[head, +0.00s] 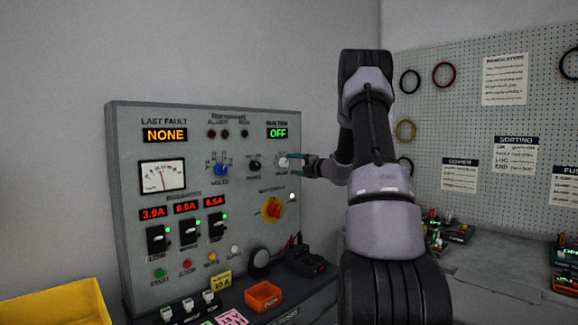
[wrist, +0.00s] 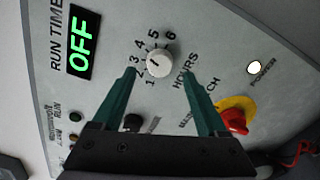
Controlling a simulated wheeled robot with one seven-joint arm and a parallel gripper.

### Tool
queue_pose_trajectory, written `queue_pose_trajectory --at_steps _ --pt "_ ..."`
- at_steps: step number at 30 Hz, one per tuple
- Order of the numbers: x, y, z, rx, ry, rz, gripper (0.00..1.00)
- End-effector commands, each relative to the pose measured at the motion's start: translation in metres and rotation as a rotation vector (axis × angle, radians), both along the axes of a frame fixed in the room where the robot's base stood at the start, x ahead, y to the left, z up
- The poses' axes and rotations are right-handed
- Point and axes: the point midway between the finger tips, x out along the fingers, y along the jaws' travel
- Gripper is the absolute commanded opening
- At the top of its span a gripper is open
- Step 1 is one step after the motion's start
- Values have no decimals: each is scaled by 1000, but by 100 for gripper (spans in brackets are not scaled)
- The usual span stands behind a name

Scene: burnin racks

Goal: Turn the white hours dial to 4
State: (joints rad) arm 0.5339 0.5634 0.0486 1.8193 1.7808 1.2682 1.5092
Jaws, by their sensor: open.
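The white hours dial (head: 283,161) is a round knob at the upper right of the grey control panel. In the wrist view the dial (wrist: 159,63) sits above the word HOURS, turned sideways, with the numbers 1 to 6 around it. A short dark mark on its face seems to point toward the low numbers, near 1 or 2, but is too small to read surely. My gripper (head: 296,165) is in front of the dial. In the wrist view its teal fingers (wrist: 159,74) are open, one on each side of the dial, with nothing between them; contact is not visible.
The RUN TIME display (wrist: 82,42) reads OFF. A black knob (head: 254,165) and a blue knob (head: 220,170) are left of the dial. A red emergency button (head: 273,210) on yellow and a lit power lamp (head: 292,197) are below.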

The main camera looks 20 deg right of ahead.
Motion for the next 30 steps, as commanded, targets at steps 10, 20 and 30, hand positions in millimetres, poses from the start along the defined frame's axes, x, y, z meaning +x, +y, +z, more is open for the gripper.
queue_pose_trajectory --at_steps 10,20,30 --pt "-59 -22 0 -1 1 -2 76" --pt "-69 -25 0 0 0 0 76" --pt "-69 -23 1 -6 -1 4 76"
